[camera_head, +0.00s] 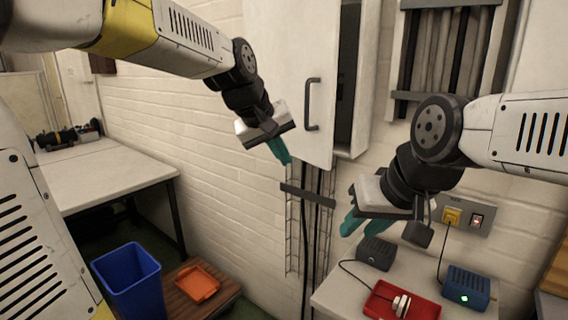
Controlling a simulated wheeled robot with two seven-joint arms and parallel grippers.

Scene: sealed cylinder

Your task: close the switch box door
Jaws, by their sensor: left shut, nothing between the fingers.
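The switch box (366,75) is a pale cabinet on the brick wall, upper middle. Its white door (290,65) stands ajar, with a dark gap showing along its right side. A dark vertical handle (312,104) is on the door's right part. My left gripper (281,151) is shut and empty, its teal fingers at the door's lower left edge; I cannot tell whether they touch it. My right gripper (358,225) is below and to the right of the door, its teal fingers apart and nothing seen between them.
A small table (335,291) at lower right holds a red tray (420,308), a dark box (375,252) and a blue box (467,287). A wall socket (463,214) is above it. A blue bin (128,280) and an orange tray (196,284) are lower left.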

